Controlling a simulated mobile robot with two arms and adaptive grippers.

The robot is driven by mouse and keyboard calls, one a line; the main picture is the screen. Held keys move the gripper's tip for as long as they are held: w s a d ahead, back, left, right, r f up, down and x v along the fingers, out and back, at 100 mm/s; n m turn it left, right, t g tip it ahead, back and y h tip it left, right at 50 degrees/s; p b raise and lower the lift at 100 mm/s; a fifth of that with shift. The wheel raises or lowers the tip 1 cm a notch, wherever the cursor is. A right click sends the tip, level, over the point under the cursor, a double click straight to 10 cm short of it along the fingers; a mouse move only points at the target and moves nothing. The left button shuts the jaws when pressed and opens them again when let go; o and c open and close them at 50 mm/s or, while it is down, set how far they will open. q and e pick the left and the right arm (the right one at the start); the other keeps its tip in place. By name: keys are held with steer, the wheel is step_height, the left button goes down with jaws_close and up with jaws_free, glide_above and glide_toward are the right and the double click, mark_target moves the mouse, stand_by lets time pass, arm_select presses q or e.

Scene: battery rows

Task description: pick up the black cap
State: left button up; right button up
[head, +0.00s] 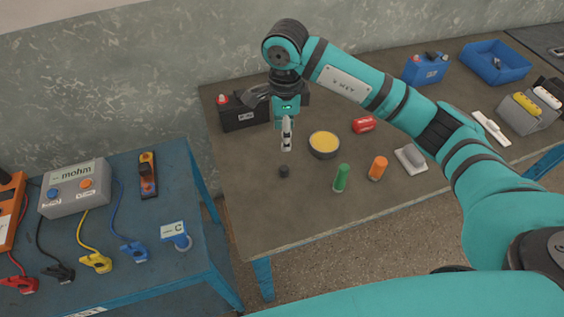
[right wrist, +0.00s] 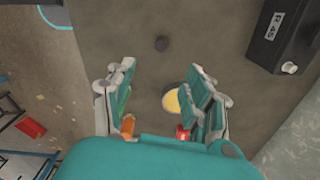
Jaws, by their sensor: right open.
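My left gripper is out of view.
A blue table (head: 200,262) with a grey meter (head: 74,190) is at left, across a gap.

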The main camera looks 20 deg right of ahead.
steer(key=p, duration=0.1)
glide_above(284, 168)
steer(key=f, duration=0.5)
steer(key=shift+s+f, duration=0.2)
steer(key=shift+f, duration=0.2)
step_height(284, 168, down, 3)
steer(key=shift+w+r+p, duration=0.1)
steer(key=shift+r+p, duration=0.1)
steer(key=shift+p, duration=0.15)
steer(key=shift+f, duration=0.5)
steer(key=shift+f+p, duration=0.35)
step_height(284, 168, down, 4)
steer(key=shift+w+r+p, duration=0.15)
steer(key=shift+r+p, duration=0.05)
steer(key=shift+p, duration=0.45)
steer(key=shift+f, duration=0.4)
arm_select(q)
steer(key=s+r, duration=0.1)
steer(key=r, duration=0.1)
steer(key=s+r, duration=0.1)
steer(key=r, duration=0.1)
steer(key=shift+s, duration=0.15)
arm_select(e)
steer(key=c, duration=0.8)
